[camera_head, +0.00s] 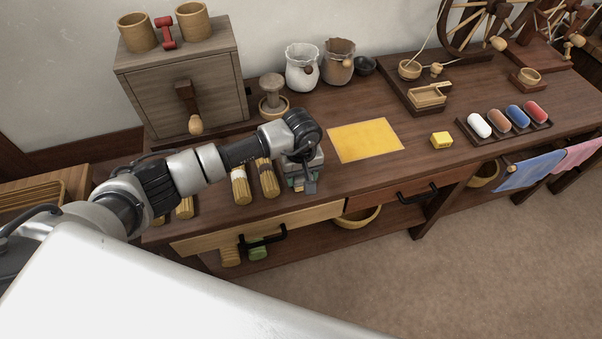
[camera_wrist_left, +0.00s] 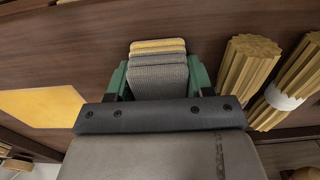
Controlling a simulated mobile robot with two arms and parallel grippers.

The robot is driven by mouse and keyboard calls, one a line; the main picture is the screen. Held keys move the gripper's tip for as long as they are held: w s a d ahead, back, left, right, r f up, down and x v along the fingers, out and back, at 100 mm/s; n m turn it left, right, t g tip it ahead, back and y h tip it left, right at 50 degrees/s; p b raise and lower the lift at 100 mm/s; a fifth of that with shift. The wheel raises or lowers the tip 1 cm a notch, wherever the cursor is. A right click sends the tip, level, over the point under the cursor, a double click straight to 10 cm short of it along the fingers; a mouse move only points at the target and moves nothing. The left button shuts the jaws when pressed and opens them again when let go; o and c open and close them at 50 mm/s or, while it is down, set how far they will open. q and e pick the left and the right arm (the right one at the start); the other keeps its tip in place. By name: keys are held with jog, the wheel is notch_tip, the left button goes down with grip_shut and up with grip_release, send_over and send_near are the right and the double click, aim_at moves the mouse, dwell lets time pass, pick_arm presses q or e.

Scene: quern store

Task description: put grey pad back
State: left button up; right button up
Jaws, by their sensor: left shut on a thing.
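My left gripper (camera_head: 299,186) is low over the workbench, in front of the two bundled brushes' right side. In the left wrist view the gripper (camera_wrist_left: 158,82) is shut on a grey pad (camera_wrist_left: 158,83), with green pieces on both sides of it. Behind the grey pad, more pad edges show, grey and yellow (camera_wrist_left: 158,44), lined up close together. I cannot tell whether the held pad touches them. In the head view the pads are mostly hidden by my wrist and hand. My right gripper is not in view.
A yellow sheet (camera_head: 365,140) lies flat right of the gripper, with a small yellow block (camera_head: 441,140) beyond it. Straw brushes (camera_head: 240,186) lie to the left. A wooden cabinet (camera_head: 185,85) and pots (camera_head: 301,67) stand behind. A drawer handle (camera_head: 263,237) sticks out below.

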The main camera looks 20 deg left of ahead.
pick_arm(q)
jog(key=o, duration=1)
jog(key=shift+c, duration=0.2)
jog(key=shift+r+p, duration=0.3)
notch_tip(320, 180, up, 12)
jog(key=shift+f, duration=0.2)
